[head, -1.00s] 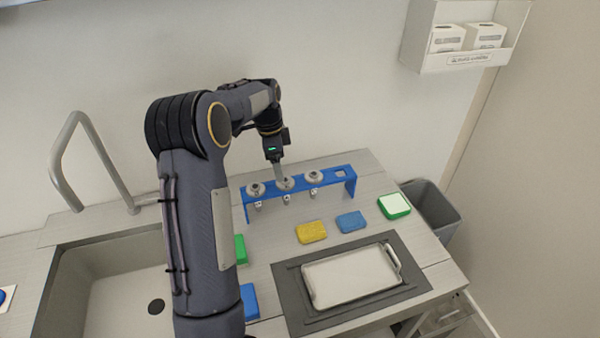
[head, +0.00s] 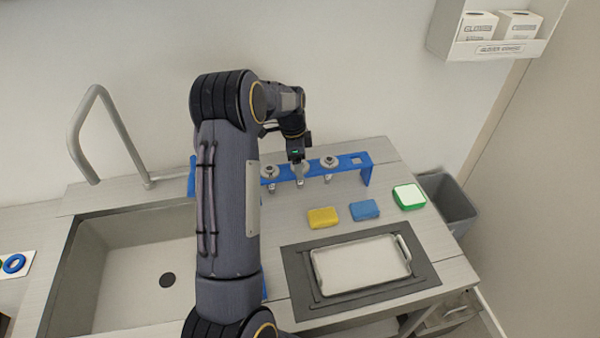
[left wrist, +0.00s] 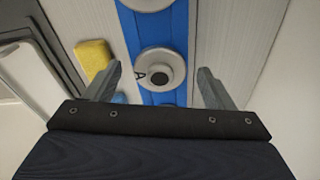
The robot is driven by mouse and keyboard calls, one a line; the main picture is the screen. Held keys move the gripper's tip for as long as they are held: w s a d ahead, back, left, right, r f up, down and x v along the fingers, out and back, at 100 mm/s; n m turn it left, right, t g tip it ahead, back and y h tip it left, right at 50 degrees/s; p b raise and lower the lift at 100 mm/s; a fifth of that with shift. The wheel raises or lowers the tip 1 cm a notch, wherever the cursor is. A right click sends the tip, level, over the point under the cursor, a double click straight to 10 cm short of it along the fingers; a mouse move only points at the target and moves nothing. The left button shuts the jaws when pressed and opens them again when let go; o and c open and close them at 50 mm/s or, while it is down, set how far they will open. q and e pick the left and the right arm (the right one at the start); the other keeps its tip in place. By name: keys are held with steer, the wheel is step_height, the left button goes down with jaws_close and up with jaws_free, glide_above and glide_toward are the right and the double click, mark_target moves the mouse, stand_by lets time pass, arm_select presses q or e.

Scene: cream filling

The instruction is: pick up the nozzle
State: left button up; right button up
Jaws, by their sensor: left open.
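Three metallic nozzles stand in a row in a blue rack (head: 346,166) at the back of the counter: a left one (head: 270,171), a middle one and a right one (head: 329,162). My left gripper (head: 298,175) points down at the middle nozzle and partly hides it in the head view. In the left wrist view the fingers (left wrist: 160,76) are open, with a round nozzle with a dark hole (left wrist: 163,72) between them. I see gaps on both sides of it. Another nozzle (left wrist: 147,3) is cut off at the top. My right gripper is out of view.
A yellow sponge (head: 323,218), a blue sponge (head: 364,210) and a green-and-white block (head: 408,196) lie in front of the rack. A white tray (head: 360,266) lies on a dark mat (head: 297,290). The sink (head: 120,285) is at left, with a faucet (head: 110,125) behind.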

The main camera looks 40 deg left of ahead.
arm_select(q)
steer(key=shift+c, duration=0.5)
steer(key=c, duration=1.1)
steer(key=shift+r, duration=0.1)
